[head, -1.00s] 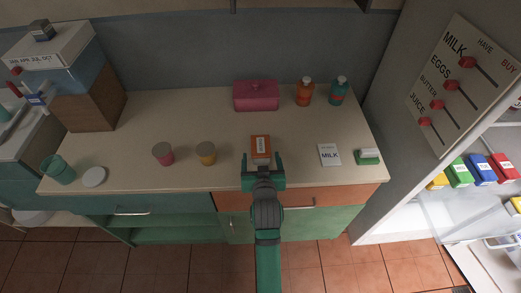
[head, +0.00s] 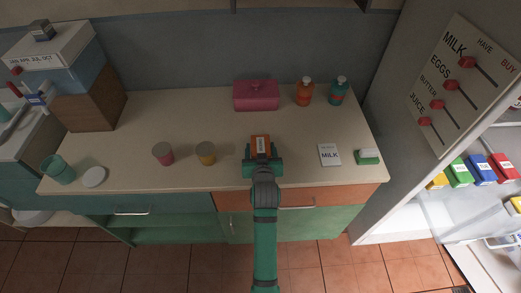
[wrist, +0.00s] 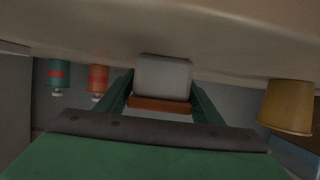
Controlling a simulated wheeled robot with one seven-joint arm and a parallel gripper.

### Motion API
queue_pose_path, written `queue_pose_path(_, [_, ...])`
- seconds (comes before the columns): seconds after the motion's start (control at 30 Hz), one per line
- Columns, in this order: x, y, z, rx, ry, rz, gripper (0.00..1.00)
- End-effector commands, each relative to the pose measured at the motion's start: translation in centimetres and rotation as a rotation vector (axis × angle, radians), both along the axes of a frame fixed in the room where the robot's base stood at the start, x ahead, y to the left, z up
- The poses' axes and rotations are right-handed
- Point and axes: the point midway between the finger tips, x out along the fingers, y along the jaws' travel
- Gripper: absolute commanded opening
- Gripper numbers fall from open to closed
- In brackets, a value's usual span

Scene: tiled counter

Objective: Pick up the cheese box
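The cheese box (head: 260,143) is a small orange-brown box with a white label, on the counter near its front edge. My gripper (head: 262,157) is at the near end of the box, with one finger on each side. In the wrist view, which looks upside down, the box (wrist: 163,78) shows a pale grey face and an orange-brown edge between the two green fingers. A narrow gap seems to show beside the box, so the gripper looks open around it. Part of the box is hidden by the gripper in the head view.
A yellow cup (head: 206,153) and a pink cup (head: 163,154) stand left of the box. A white milk carton (head: 329,154) and a green-and-white item (head: 367,156) are to the right. A pink container (head: 256,95) and two bottles stand behind. The counter (head: 215,115) between is clear.

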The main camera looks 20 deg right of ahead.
Motion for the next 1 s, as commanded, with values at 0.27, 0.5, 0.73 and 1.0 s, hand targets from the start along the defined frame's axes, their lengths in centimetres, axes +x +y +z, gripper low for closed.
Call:
queue_pose_path(0.27, [0.0,0.0,0.1,-0.001,-0.002,0.0,0.21])
queue_pose_path(0.5, [0.0,0.0,0.6,-0.001,-0.004,0.0,0.22])
queue_pose_path(0.73, [0.1,0.0,3.0,-0.001,-0.007,0.0,0.22])
queue_pose_path(1.0, [-4.2,0.0,8.4,-0.002,-0.008,-0.002,0.22])
